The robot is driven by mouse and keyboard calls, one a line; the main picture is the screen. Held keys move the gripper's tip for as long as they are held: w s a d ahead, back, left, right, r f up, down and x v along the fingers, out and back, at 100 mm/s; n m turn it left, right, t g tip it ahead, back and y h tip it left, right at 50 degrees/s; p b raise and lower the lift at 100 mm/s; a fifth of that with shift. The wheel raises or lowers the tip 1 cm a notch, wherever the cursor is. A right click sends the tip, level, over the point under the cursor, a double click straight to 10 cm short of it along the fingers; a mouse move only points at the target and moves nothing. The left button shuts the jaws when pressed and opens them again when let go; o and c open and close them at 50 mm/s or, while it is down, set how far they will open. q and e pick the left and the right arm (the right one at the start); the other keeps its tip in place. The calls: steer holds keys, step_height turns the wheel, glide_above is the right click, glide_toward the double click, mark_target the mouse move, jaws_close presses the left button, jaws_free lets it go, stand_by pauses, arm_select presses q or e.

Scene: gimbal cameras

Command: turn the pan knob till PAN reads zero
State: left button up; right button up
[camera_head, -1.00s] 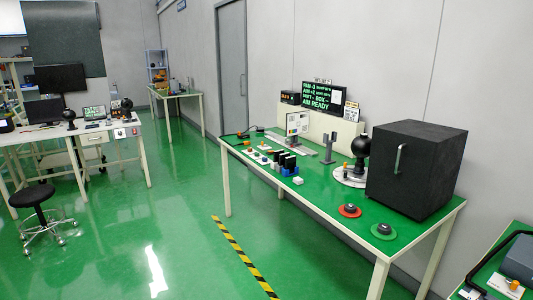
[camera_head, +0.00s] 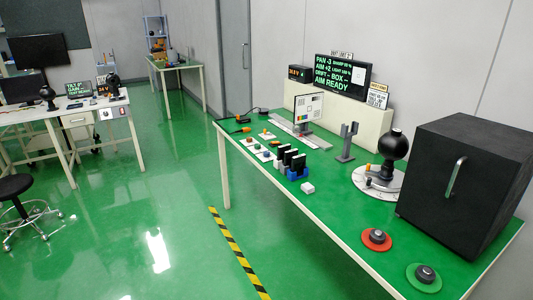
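The display (camera_head: 342,75) at the back of the green table has green text; it appears to read PAN -3, AIM +2, DRIFT - BOX -, AIM READY. Two knobs stand at the table's front right: one on a red disc (camera_head: 376,239) and one on a green disc (camera_head: 425,277). I cannot read a label showing which is the pan knob. A black ball-shaped gimbal camera (camera_head: 393,145) stands on a round white dial base (camera_head: 372,184) left of the black box. Neither of my grippers is in view.
A large black box (camera_head: 465,180) with a handle fills the table's right end. A test chart (camera_head: 309,107), a grey forked stand (camera_head: 347,142) and black blocks in a blue holder (camera_head: 292,165) stand further left. Green floor (camera_head: 150,215) lies open before the table (camera_head: 310,225).

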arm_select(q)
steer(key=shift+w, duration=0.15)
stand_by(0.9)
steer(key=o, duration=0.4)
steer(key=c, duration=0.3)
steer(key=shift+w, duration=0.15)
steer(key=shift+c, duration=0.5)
